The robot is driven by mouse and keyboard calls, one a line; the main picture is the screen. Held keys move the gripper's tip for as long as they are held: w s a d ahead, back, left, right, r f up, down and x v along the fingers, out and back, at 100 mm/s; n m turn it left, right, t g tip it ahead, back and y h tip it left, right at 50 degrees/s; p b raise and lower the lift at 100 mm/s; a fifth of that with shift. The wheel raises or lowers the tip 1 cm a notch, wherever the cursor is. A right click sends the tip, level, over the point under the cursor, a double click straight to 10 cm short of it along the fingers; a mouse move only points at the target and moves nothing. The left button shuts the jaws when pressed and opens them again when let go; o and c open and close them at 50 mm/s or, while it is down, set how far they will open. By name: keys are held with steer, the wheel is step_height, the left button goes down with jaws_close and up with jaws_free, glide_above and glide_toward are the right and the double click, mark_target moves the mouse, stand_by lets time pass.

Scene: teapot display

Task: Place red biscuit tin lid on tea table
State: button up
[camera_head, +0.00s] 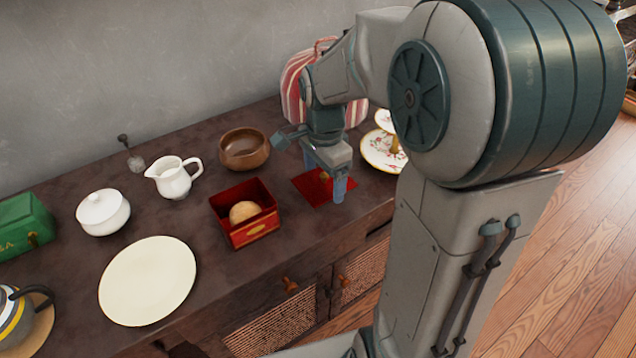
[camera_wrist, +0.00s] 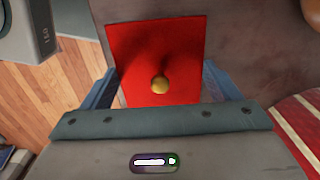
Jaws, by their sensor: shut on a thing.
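The red biscuit tin lid (camera_head: 308,189) is a flat red square with a small gold knob, at or just above the dark wooden tabletop (camera_head: 268,262). I cannot tell whether it touches the table. My gripper (camera_head: 324,182) points down over the lid, with its blue fingers on opposite sides, shut on it. In the wrist view the lid (camera_wrist: 150,45) fills the space between the fingers, its gold knob (camera_wrist: 160,84) in the middle. The red tin (camera_head: 250,236) stands open to the left of the lid, with a round tan biscuit or bun (camera_head: 244,211) inside.
A brown bowl (camera_head: 243,150) stands behind the tin. A tiered cake stand (camera_head: 377,156) is close to the right of the lid, and a striped tea cosy (camera_head: 291,88) behind. A white creamer (camera_head: 171,178), sugar bowl (camera_head: 103,212) and plate (camera_head: 148,281) are to the left.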

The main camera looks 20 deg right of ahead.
mark_target(321, 180)
steer(key=shift+w+a+f, duration=0.2)
steer(key=shift+w+f, duration=0.1)
steer(key=shift+f, duration=0.05)
steer(key=shift+f+b, duration=0.55)
steer(key=shift+f, duration=1.3)
steer(key=shift+f, duration=0.1)
steer(key=shift+f, duration=0.15)
steer(key=o, duration=0.9)
steer(key=shift+r, duration=0.2)
